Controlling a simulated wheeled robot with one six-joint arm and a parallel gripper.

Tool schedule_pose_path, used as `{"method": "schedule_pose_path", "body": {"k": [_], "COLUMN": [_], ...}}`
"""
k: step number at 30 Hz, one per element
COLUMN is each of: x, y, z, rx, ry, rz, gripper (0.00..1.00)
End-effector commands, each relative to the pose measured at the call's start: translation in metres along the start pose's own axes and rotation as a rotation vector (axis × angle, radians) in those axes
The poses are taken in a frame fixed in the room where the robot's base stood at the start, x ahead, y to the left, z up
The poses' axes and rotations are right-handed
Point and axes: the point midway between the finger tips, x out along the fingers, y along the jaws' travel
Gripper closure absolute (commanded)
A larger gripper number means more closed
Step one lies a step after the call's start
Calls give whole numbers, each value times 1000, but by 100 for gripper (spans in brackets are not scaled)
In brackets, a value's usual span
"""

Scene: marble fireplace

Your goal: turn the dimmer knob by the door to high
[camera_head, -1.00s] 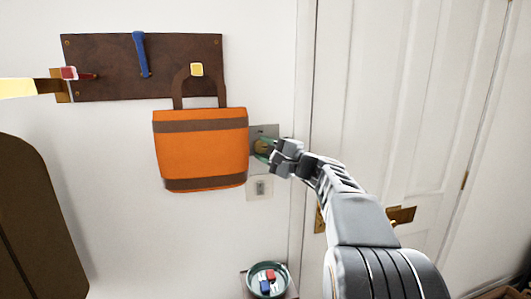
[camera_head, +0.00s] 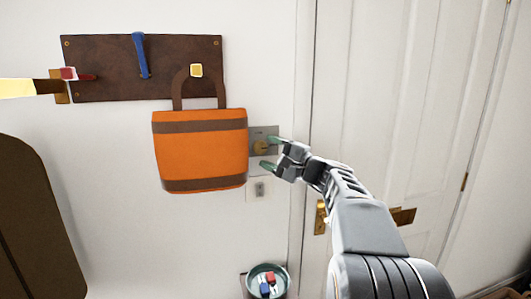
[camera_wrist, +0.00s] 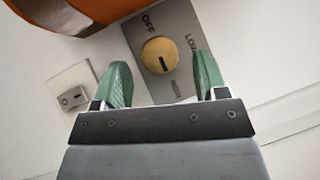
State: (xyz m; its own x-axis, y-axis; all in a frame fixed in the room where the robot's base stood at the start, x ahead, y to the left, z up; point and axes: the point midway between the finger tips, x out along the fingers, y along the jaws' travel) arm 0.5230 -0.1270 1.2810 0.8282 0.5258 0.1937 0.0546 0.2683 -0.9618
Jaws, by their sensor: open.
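The dimmer knob (camera_head: 261,147) is a round brass disc on a grey metal plate, partly behind the orange bag's right edge in the head view. In the wrist view the knob (camera_wrist: 159,54) shows whole, with a dark mark pointing down the picture. The plate (camera_wrist: 137,60) reads "Off" at upper left and "LOW" at right; a label at lower right is hard to read. My gripper (camera_head: 270,153) is open and empty. Its green fingertips stand apart on either side of the knob, also in the wrist view (camera_wrist: 163,78), not visibly touching it.
An orange bag (camera_head: 200,150) hangs from a brown rack (camera_head: 108,68) close left of the plate. A small switch (camera_head: 259,189) is just below. A white door (camera_head: 410,110) with brass hardware is at right. A bowl (camera_head: 252,281) with small blocks stands below.

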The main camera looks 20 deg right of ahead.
Motion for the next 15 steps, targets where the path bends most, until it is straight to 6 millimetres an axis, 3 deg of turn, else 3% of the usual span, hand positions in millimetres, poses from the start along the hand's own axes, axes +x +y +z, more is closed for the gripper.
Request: {"method": "schedule_pose_path", "body": {"k": [9,15], "x": [-68,-98], "y": [2,2], "z": [-1,0], "rx": [-1,-1], "ry": [5,3], "rz": [-1,0], "gripper": [33,33]}}
